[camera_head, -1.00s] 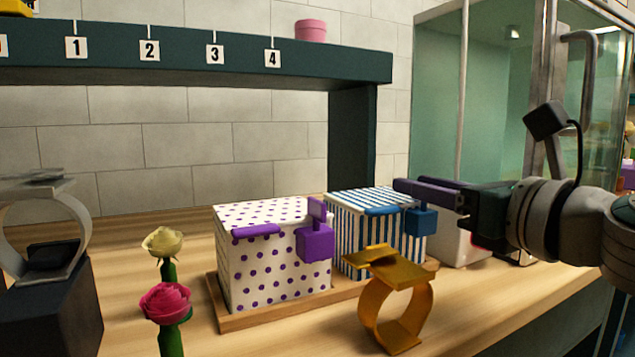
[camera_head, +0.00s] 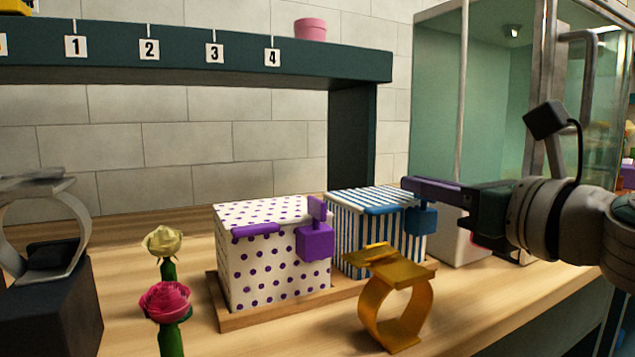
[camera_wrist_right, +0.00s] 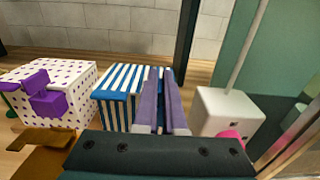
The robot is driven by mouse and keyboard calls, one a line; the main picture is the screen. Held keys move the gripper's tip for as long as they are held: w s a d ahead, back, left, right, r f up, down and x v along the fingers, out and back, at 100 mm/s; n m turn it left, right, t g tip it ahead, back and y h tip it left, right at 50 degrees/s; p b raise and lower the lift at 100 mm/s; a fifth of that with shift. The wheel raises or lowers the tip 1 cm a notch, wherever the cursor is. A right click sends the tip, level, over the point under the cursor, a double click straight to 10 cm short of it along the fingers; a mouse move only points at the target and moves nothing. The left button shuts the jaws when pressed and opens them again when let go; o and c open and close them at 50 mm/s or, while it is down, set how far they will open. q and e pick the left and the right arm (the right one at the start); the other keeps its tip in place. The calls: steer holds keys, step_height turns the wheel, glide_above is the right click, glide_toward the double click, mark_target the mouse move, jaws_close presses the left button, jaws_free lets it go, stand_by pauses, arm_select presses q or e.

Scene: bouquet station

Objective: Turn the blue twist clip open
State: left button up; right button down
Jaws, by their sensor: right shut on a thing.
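The blue twist clip (camera_head: 421,221) hangs at the upper right front corner of the blue-and-white striped box (camera_head: 376,240). My right gripper (camera_head: 408,187) reaches in from the right, its purple fingers just above the clip's block. It is shut on the clip's upper part, which the fingers hide. In the right wrist view, the fingers (camera_wrist_right: 161,72) lie close together at the right side of the striped box (camera_wrist_right: 122,78), and the clip is hidden behind them. My left gripper is not in view.
A purple-dotted box (camera_head: 268,277) with a purple clip (camera_head: 314,243) stands to the left on the same wooden tray (camera_head: 240,321). A gold ring stand (camera_head: 370,305) is in front. A white box (camera_head: 458,238) stands to the right. Two flowers (camera_head: 165,301) stand at front left.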

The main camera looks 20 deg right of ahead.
steer(key=shift+r+m+h+p, duration=0.15)
steer(key=shift+m+h+p, duration=0.15)
steer(key=shift+h+p, duration=0.25)
steer(key=m+h+p, duration=0.1)
steer(key=h+p, duration=0.1)
steer(key=m+h+p, duration=0.2)
steer(key=h+p, duration=0.1)
steer(key=shift+a+r+g, duration=0.1)
steer(key=shift+a+g, duration=0.05)
steer(key=shift+g, duration=0.15)
steer(key=m+g+h+p, duration=0.1)
steer(key=m+h, duration=0.1)
steer(key=h, duration=0.1)
steer(key=shift+f+m, duration=0.2)
steer(key=shift+m, duration=0.2)
steer(key=shift+m+g+h+p, duration=0.5)
steer(key=shift+m+g+h, duration=0.8)
steer(key=shift+h, duration=0.75)
steer(key=c, duration=1)
jaws_free()
